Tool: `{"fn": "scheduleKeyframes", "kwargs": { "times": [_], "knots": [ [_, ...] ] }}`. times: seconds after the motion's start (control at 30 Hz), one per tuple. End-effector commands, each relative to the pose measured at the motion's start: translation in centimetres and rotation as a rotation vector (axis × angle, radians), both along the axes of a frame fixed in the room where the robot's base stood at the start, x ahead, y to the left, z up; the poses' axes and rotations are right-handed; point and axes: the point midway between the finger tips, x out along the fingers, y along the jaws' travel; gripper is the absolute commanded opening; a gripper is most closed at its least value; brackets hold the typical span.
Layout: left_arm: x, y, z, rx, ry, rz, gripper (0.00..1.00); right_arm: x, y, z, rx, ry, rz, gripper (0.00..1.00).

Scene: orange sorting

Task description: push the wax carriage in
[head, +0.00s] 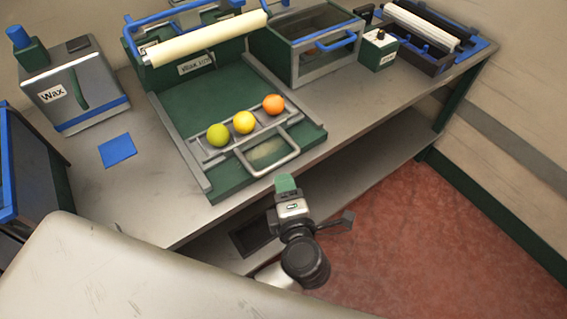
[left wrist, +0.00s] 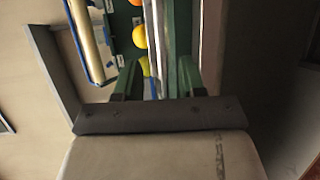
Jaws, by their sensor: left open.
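The wax carriage (head: 222,152) is a grey frame with a looped front handle (head: 285,167). It sits near the front of the green bed (head: 195,110), out from under the cream roller (head: 205,40). A green fruit (head: 218,135), a yellow fruit (head: 244,122) and an orange fruit (head: 273,104) lie on it in a row. My left gripper (head: 286,183) is just in front of the handle, beyond the bench's front edge. In the left wrist view its green fingers (left wrist: 158,75) are apart, with fruit and grey rails beyond them. Whether they touch the handle cannot be told. My right gripper is not seen.
A grey dispenser (head: 75,95) labelled Wax and a blue square (head: 117,150) are at the left. A green-framed box (head: 310,45), a small control box (head: 378,50) and a brush unit (head: 430,35) stand right. A lower shelf (head: 350,185) is under the bench.

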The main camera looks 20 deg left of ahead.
Motion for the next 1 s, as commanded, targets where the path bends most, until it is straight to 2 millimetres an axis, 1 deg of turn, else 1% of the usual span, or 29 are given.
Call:
{"fn": "scheduleKeyframes", "kwargs": {
  "times": [0.03, 0.1, 0.2, 0.33, 0.5, 0.77, 0.8, 0.83, 1.0],
  "knots": [
    [1.0, 0.6, 0.0, 0.005, -0.004, 0.0, 0.4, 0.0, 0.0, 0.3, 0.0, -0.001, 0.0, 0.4],
    [2.2, 1.2, -0.2, 0.005, -0.003, 0.0, 0.4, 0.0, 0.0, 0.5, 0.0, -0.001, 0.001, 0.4],
    [3.7, 2.1, -0.6, 0.005, -0.003, 0.0, 0.4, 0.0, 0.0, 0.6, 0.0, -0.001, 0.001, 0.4],
    [5.3, 2.9, -1.0, 0.005, -0.003, -0.001, 0.4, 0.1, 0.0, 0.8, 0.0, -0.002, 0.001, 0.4],
    [6.2, 3.4, -1.3, 0.003, -0.002, -0.001, 0.4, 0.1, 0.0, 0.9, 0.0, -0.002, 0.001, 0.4],
    [6.3, 3.5, -1.4, 0.003, -0.001, -0.001, 0.4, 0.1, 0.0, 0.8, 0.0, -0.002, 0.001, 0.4],
    [6.3, 3.5, -1.4, 0.003, -0.001, -0.001, 0.39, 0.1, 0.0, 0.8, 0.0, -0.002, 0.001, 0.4],
    [6.3, 3.5, -1.4, 0.003, -0.001, -0.001, 0.34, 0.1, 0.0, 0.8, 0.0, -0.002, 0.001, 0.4],
    [6.3, 3.5, -1.4, 0.003, -0.001, -0.001, 0.08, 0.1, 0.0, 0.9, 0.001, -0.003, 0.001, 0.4]
  ]
}}
